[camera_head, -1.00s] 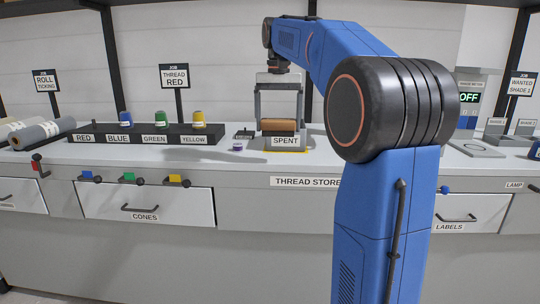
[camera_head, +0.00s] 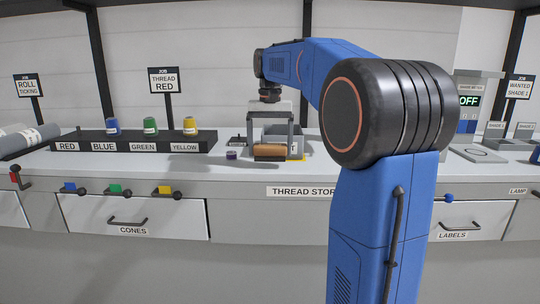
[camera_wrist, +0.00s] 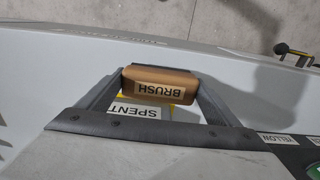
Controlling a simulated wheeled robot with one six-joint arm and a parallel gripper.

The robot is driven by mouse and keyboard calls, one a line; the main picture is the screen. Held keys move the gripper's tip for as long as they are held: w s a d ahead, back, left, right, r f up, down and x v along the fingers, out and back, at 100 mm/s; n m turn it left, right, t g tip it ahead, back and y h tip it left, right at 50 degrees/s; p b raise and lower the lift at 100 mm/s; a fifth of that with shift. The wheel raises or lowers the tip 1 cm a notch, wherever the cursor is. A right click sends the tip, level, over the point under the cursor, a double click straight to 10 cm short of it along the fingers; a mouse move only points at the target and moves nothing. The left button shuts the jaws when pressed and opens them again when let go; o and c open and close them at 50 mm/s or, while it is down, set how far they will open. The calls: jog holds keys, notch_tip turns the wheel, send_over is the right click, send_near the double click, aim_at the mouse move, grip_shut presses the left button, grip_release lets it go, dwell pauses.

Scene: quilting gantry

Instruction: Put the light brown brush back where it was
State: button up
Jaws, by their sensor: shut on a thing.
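The light brown brush (camera_head: 270,152) has a dark back edge and a BRUSH label that shows in the wrist view (camera_wrist: 160,85). My gripper (camera_head: 271,148) is shut on it, with one finger at each end. In the wrist view my gripper (camera_wrist: 161,82) shows the brush across its fingertips, in front of the SPENT label (camera_wrist: 135,111). I cannot tell whether the brush touches the counter.
A small purple spool (camera_head: 231,155) stands just left of the brush. A dark rack (camera_head: 105,146) with blue, green and yellow cones stands further left. The counter's front edge is close to the brush. A round-marked plate (camera_head: 478,153) lies at right, beyond my arm.

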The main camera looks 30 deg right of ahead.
aim_at(270, 145)
jog(key=shift+f, duration=1.25)
jog(key=o, duration=1)
jog(key=shift+f, duration=0.1)
notch_tip(270, 145, up, 12)
jog(key=shift+r, duration=0.15)
jog(key=s+a+f+n+t, duration=0.1)
jog(key=s+a+f, duration=0.4)
jog(key=s+f, duration=0.5)
jog(key=s+a+f+n+t, duration=0.2)
jog(key=s+a+f, duration=0.3)
jog(key=s+f, duration=0.5)
jog(key=s+a+f+n+t, duration=0.1)
jog(key=s+a+f+n, duration=0.2)
jog(key=s+f, duration=0.7)
jog(key=a+f, duration=0.1)
jog(key=a, duration=0.1)
jog(key=shift+a+n+t, duration=0.35)
jog(key=shift+n+t, duration=0.05)
